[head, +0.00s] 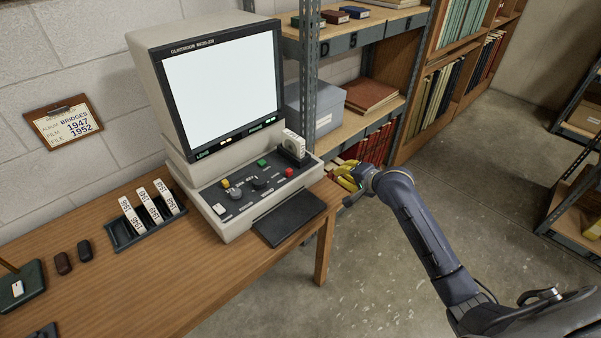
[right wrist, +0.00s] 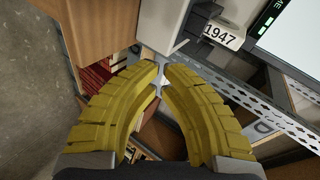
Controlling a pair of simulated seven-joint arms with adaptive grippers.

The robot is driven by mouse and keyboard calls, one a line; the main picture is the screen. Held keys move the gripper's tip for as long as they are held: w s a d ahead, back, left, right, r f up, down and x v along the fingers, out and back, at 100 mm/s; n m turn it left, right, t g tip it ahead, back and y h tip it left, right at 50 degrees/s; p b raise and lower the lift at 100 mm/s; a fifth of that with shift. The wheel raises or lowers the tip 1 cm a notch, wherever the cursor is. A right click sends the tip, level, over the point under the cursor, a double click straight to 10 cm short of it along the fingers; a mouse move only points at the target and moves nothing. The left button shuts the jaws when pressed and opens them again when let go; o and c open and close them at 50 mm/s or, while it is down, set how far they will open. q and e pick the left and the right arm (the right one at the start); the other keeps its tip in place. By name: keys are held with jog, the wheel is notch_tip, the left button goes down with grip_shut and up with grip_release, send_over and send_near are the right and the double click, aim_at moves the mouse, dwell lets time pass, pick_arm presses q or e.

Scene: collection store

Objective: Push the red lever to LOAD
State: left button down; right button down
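The grey film reader (head: 155,50) stands on the wooden desk, its screen lit white. A small red control (head: 289,172) shows at the right end of its dark panel; I take it for the red lever. No LOAD mark can be read. My right gripper (head: 346,178) is to the right of the reader, past the desk's right end and apart from the panel. In the right wrist view its yellow fingers (right wrist: 161,76) curve together at the tips and look shut, with nothing clearly held. The red control does not show there. My left gripper is out of view.
A reel box marked 1947 (right wrist: 222,36) stands at the reader's right side. A black plate (head: 290,218) juts out in front. A metal shelf (head: 309,90) rises close behind my right gripper. A rack of film boxes (head: 118,238) stands left. Floor right of the desk is clear.

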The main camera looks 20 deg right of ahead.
jog(key=y, duration=0.2)
send_near(299, 177)
jog(key=s+d+r, duration=0.1)
jog(key=s+r, duration=0.2)
jog(key=shift+s+d+m+g, duration=0.15)
jog(key=shift+s+m+g, duration=0.1)
jog(key=shift+m+g, duration=0.15)
jog(key=shift+w, duration=0.1)
jog(key=x, duration=0.8)
jog(key=r+x, duration=0.1)
jog(key=x, duration=0.2)
jog(key=shift+w+a+f, duration=0.2)
jog(key=shift+w, duration=0.4)
jog(key=shift+w+a, duration=0.35)
jog(key=shift+w, duration=0.4)
